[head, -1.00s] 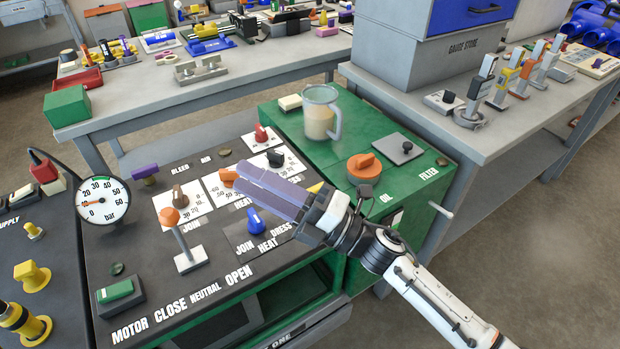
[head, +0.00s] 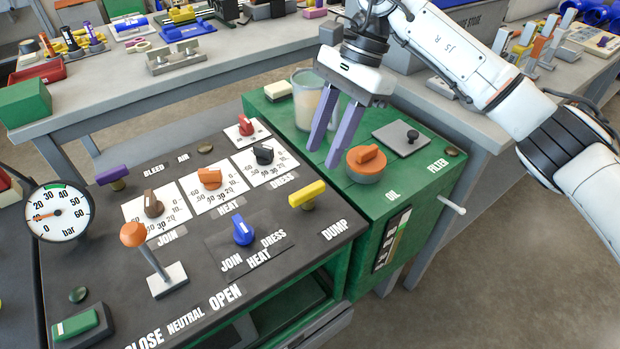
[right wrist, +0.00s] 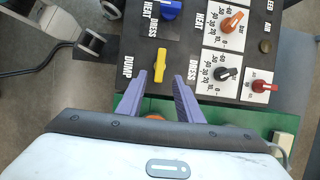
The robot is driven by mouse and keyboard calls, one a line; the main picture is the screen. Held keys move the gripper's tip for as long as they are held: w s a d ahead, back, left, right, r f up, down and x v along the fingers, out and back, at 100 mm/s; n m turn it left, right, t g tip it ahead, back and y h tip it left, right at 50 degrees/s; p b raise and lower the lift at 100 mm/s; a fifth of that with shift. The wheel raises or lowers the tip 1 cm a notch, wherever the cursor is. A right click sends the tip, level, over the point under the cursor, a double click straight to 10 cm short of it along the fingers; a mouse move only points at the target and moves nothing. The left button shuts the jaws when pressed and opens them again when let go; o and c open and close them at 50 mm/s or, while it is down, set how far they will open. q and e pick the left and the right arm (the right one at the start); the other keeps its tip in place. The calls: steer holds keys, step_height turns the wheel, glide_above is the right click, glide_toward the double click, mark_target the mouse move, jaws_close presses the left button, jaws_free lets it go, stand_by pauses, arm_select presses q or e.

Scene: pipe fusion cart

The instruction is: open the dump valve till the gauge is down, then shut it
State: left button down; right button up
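The dump valve's yellow handle (head: 308,194) sits on the dark panel beside the printed word DUMP. It lies roughly across the panel in the head view, and also shows in the right wrist view (right wrist: 160,66), ahead of the fingertips and in line with their gap. The pressure gauge (head: 57,212) is at the far left; its orange needle points left, near 10 bar. My right gripper (head: 324,155) is open and empty, its purple fingers pointing down above the green cart top, behind the yellow handle and apart from it. My left gripper is out of view.
An orange knob (head: 366,163) and a clear jug (head: 303,95) stand close to my right gripper. A blue knob (head: 243,230), an orange dial knob (head: 208,178), a black dial knob (head: 263,155) and an orange-topped lever (head: 150,255) stand on the panel.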

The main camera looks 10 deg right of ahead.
mark_target(308, 189)
steer(key=x, duration=0.8)
steer(key=shift+s+a+f, duration=0.1)
steer(key=shift+a, duration=0.1)
jaws_close()
